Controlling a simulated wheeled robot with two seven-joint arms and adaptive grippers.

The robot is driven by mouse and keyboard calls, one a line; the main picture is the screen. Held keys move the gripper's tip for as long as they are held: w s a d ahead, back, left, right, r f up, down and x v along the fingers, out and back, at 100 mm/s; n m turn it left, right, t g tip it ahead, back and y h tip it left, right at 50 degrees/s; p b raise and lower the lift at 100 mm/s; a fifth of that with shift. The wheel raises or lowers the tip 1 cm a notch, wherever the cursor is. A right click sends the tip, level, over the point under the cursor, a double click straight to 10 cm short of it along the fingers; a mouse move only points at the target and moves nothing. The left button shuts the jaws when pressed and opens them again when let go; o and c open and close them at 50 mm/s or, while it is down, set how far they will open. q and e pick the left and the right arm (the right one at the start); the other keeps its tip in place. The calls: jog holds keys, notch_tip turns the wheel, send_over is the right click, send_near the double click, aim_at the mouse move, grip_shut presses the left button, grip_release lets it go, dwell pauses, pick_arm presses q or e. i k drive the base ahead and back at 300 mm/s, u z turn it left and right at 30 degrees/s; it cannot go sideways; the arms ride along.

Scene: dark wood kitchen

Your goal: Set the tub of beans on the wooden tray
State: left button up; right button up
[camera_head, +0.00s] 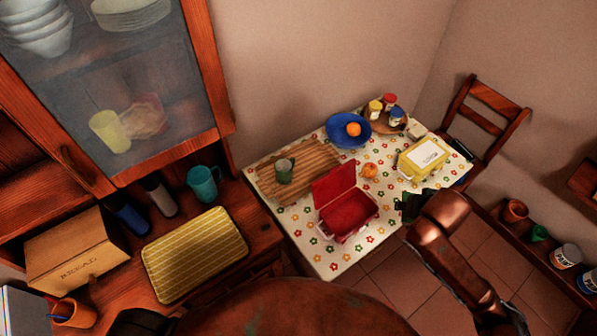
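A yellow tub with a white label on top (423,157) stands near the right end of the flowered table; it looks like the tub of beans, but its label is too small to read. A slatted wooden tray (322,155) lies on the left part of the table, with a greenish cup (284,171) on it. My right gripper (410,205) is at the table's front right edge, in front of the tub and apart from it. Its fingers are dark and small, so I cannot tell whether they are open. My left gripper is not in view.
An open red lunch box (347,215) stands at the table's front middle. A blue bowl with an orange (348,132), a round wooden board with several jars (372,125) and an orange-coloured item (369,171) are on the table. A chair (487,118) stands behind its right end.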

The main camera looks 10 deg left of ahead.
aim_at(315, 167)
jog(key=u, duration=3.55)
jog(key=k, duration=1.95)
jog(key=z, duration=1.45)
jog(key=i, duration=1.05)
jog(key=u, duration=0.05)
